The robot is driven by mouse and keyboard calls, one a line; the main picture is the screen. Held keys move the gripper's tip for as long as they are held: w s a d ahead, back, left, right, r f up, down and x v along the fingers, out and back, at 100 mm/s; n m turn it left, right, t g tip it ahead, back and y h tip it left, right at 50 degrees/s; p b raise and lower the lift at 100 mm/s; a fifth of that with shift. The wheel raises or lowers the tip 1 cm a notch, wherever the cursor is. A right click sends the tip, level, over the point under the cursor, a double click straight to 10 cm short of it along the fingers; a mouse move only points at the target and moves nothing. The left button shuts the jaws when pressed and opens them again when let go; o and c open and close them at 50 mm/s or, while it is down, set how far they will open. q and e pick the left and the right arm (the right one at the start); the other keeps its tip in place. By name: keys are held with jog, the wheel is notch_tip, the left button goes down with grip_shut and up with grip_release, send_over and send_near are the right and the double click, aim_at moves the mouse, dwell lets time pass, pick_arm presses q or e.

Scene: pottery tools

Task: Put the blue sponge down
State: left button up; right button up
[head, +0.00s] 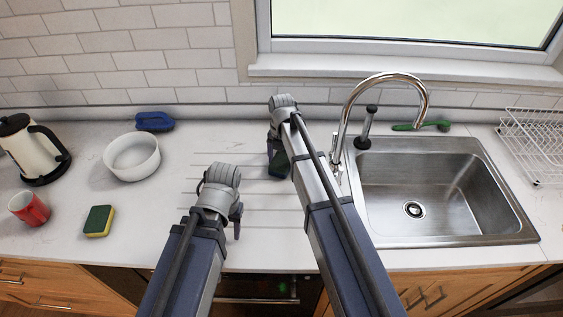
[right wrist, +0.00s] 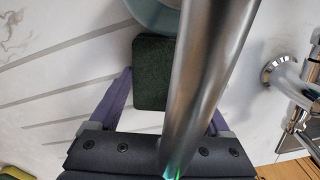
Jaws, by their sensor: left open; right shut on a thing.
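My right gripper (head: 277,160) is shut on a block with a dark green top, which I take to be the blue sponge (head: 280,167). In the right wrist view, the sponge (right wrist: 153,75) lies between the purple fingers; only its green face shows and no blue is visible. It is at the grooved counter left of the sink; I cannot tell whether it touches the surface. My left gripper (head: 237,220) is open and empty over the front of the grooves.
A yellow and green sponge (head: 98,221), red mug (head: 29,208), white bowl (head: 132,157), blue brush-like object (head: 154,121) and kettle (head: 32,150) stand left. The sink (head: 435,200) and tap (head: 388,78) are right. A shiny tube (right wrist: 205,80) crosses the wrist view; a pale blue round thing (right wrist: 153,15) shows beyond.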

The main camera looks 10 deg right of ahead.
aim_at(281, 161)
pick_arm(q)
jog(key=shift+f, duration=0.15)
pick_arm(e)
jog(key=shift+f, duration=0.15)
jog(key=o, duration=0.6)
jog(key=shift+c, duration=0.2)
pick_arm(q)
jog(key=shift+r, duration=0.2)
pick_arm(e)
jog(key=shift+r, duration=0.2)
notch_tip(281, 161, up, 12)
jog(key=p, duration=1.2)
pick_arm(q)
notch_tip(281, 161, up, 12)
pick_arm(e)
jog(key=s+a+m, duration=0.3)
jog(key=s+m, duration=0.9)
jog(key=m, duration=0.1)
jog(key=s+a+m+h, duration=0.1)
jog(key=s+a+m, duration=0.3)
jog(key=s+m, duration=0.7)
jog(key=shift+s+a+m, duration=0.25)
jog(key=shift+s+m, duration=0.1)
jog(key=shift+m, duration=0.75)
